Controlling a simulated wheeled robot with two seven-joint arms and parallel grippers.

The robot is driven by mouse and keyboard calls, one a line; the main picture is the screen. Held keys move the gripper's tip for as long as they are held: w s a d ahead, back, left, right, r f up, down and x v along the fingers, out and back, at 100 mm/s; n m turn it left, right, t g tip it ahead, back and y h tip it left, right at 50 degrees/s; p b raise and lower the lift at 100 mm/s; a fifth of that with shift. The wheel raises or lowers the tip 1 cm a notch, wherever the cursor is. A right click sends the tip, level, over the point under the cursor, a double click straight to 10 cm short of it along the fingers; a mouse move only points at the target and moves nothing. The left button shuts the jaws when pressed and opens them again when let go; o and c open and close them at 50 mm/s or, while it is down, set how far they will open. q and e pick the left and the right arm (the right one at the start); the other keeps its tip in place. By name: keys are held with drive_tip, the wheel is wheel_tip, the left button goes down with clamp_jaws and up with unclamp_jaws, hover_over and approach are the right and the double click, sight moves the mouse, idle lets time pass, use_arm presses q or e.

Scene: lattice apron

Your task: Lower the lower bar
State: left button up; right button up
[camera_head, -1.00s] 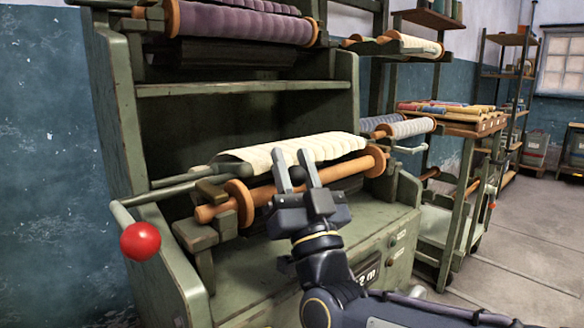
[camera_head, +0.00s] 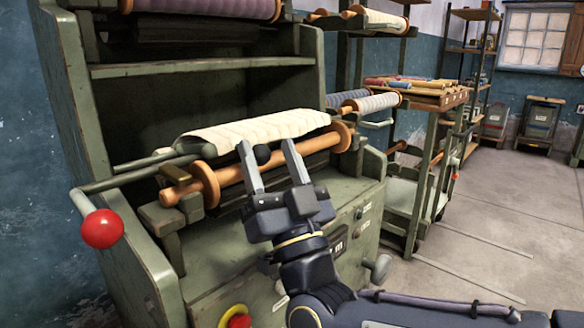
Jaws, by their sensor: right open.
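A green loom-like machine (camera_head: 190,72) stands in front of me. A wooden roller (camera_head: 228,176) with round flanges lies across its lower front, below cream cloth (camera_head: 255,130). A green rod (camera_head: 145,161) runs in from the left beside the cloth. I cannot tell which of these is the lower bar. My right gripper (camera_head: 265,146) is open, fingers pointing up and away, overlapping the roller in view. Contact cannot be told. My left gripper is out of view.
A red ball knob (camera_head: 102,228) ends a green lever at the machine's left. A red button on yellow (camera_head: 238,320) and a grey knob (camera_head: 379,268) sit lower on the front. A rack with rollers (camera_head: 420,97) stands right. The floor (camera_head: 490,225) at right is mostly clear.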

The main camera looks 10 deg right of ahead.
drive_tip(key=s+d+p, duration=0.1)
drive_tip(key=s+d, duration=0.1)
drive_tip(key=s, duration=0.6)
drive_tip(key=w+d+f+n+g, duration=0.1)
drive_tip(key=w+d+f+g, duration=0.15)
drive_tip(key=f+g, duration=0.4)
drive_tip(key=w+d+f+g, duration=0.1)
drive_tip(key=d+f+g, duration=0.2)
drive_tip(key=f, duration=0.7)
drive_tip(key=s+d+f+m+g+h, duration=0.2)
drive_tip(key=s+d+f+g, duration=0.25)
drive_tip(key=s+f, duration=0.3)
drive_tip(key=s+d+f+m+g+h, duration=0.1)
drive_tip(key=s+d+f+g, duration=0.2)
drive_tip(key=s+f+g, duration=0.5)
wheel_tip(320, 180, up, 34)
drive_tip(key=t+p, duration=0.1)
drive_tip(key=p, duration=3.5)
drive_tip(key=shift+w+a+t, duration=0.3)
drive_tip(key=shift+w+t, duration=0.05)
drive_tip(key=shift+t, duration=0.05)
